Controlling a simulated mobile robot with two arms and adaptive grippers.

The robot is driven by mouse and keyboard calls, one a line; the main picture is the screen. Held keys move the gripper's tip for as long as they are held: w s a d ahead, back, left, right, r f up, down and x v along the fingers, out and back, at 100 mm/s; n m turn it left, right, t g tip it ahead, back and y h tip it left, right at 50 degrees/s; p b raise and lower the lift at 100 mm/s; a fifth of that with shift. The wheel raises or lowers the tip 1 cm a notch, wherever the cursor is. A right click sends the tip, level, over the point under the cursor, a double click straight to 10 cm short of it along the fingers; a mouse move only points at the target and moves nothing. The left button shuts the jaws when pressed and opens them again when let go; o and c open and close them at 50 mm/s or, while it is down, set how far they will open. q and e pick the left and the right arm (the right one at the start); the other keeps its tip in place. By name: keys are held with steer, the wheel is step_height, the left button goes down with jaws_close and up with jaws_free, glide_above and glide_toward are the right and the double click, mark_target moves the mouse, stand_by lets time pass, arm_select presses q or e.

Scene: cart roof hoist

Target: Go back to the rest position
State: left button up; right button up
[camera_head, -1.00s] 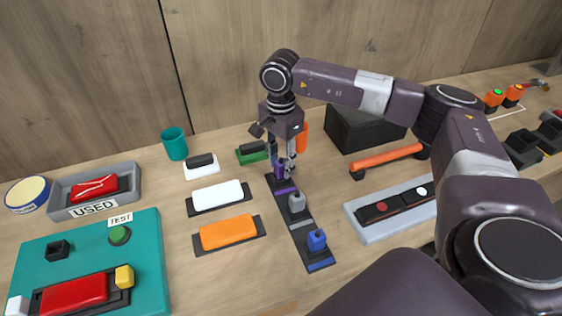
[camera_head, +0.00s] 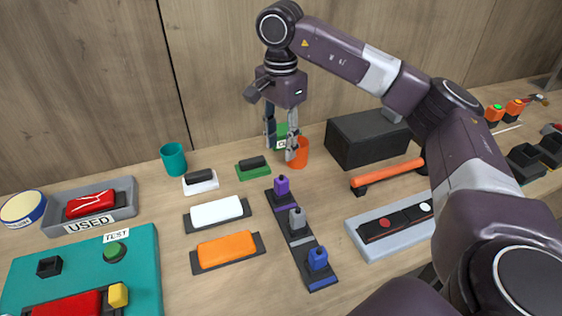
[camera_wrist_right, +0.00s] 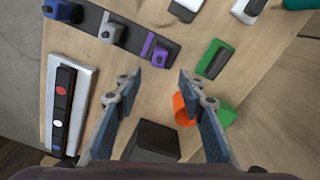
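My right gripper (camera_head: 281,150) is open and empty. It hangs above the back of the table, in front of the orange cup (camera_head: 300,158). In the right wrist view its two fingers (camera_wrist_right: 158,85) are spread with only the tabletop between them. The purple knob (camera_head: 282,185), grey knob (camera_head: 297,217) and blue knob (camera_head: 318,258) stand upright on a dark strip below the gripper, and the gripper is clear of them. My left gripper is not in view.
A black box (camera_head: 365,142) and an orange bar handle (camera_head: 387,172) lie right of the gripper. A grey tray (camera_head: 388,241) holds a dark switch panel. On the left are a teal test board (camera_head: 85,262), a grey USED bin (camera_head: 128,196) and a teal cup (camera_head: 174,160). The wooden wall stands close behind.

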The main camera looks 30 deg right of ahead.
steer(key=shift+r, duration=0.65)
